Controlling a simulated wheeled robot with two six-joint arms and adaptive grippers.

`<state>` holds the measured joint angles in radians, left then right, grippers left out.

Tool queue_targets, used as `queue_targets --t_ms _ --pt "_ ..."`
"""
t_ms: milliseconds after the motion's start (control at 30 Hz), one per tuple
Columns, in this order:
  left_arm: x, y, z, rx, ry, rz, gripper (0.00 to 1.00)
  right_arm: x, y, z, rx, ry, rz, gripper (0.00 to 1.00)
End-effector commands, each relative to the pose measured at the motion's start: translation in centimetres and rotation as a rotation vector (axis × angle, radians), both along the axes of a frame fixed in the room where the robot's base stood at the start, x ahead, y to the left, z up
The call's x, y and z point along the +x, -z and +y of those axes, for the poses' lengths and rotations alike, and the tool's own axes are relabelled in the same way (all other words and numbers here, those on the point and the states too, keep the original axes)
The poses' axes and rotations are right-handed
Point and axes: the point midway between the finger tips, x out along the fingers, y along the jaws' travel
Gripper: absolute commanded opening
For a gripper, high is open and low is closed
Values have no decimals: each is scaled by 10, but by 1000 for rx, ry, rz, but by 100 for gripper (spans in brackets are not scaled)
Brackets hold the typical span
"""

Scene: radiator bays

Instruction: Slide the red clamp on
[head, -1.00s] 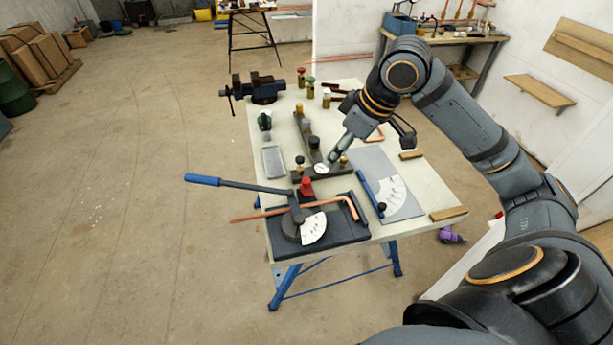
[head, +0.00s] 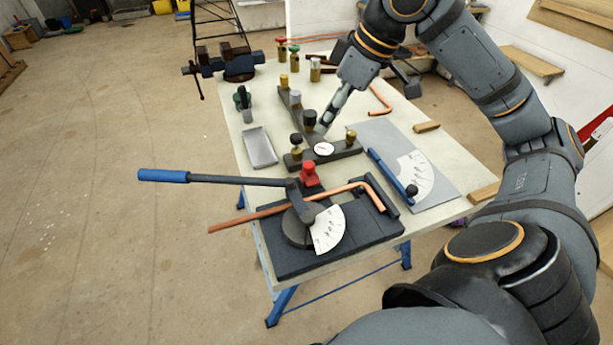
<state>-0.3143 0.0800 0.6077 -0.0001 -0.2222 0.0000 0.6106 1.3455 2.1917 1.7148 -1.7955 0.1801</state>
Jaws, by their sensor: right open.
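The red clamp (head: 309,175) is a small red knob-like piece at the back edge of the dark pipe bender (head: 325,245), beside the copper pipe (head: 265,214). The pipe lies across the bender and bends down at its right end. The bender's lever with a blue handle (head: 164,176) points left. My right gripper (head: 325,124) is open above the dark T-shaped fixture (head: 347,151), behind the red clamp and apart from it. Its fingers are seen partly edge-on. My left gripper is out of view.
A grey plate with a white protractor (head: 415,178) lies right of the bender. A metal tray (head: 259,147), a blue vise (head: 238,65), and several brass fittings stand further back. A wooden block (head: 484,193) lies at the right table edge. The left floor is clear.

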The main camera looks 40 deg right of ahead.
Motion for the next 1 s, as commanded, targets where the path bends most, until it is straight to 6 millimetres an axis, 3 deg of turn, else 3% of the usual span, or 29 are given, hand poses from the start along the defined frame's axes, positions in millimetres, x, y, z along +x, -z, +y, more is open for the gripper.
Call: queue_targets --t_ms 33,133,267,433,800,1000 --pt "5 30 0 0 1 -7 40 0 31 0 0 0 0 50" --pt "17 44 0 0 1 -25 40 0 45 0 -1 0 0 50" --pt "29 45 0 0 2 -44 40 0 47 0 -1 0 0 50" --pt "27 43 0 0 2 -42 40 2 50 1 0 -1 0 50" --pt "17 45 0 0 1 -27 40 24 117 17 4 -3 4 50" --pt "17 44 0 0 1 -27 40 32 138 21 3 -2 0 50"
